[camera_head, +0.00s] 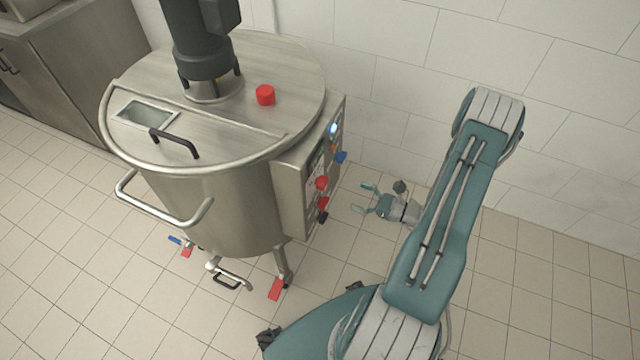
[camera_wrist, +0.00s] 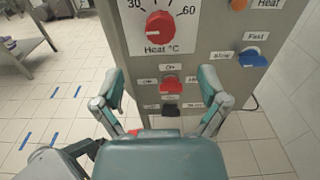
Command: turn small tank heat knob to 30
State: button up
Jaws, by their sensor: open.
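The small tank (camera_head: 225,195) is a round steel vessel with a lid and a control box on its right side. The heat knob (camera_wrist: 160,28) is red, on a white dial plate with 30 at left, 60 at right and "Heat °C" below. Its exact setting is too small to read. In the head view, red controls (camera_head: 321,183) show edge-on on the box. My gripper (camera_head: 363,198) is open and empty, right of the box and apart from it. In the wrist view my gripper (camera_wrist: 160,88) has its fingers spread wide, below the heat knob in the picture.
Below the knob are a red switch (camera_wrist: 171,84) and a black one (camera_wrist: 171,109). A blue knob (camera_wrist: 252,58) labelled Slow and Fast is at right. A tiled wall (camera_head: 400,75) stands behind. The tank has a side handle (camera_head: 165,212). Tiled floor lies free around my arm.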

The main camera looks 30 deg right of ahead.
aim_at(327, 184)
jog(key=x, duration=1)
jog(key=shift+w+a, duration=0.15)
jog(key=shift+w, duration=0.1)
jog(key=c, duration=1.1)
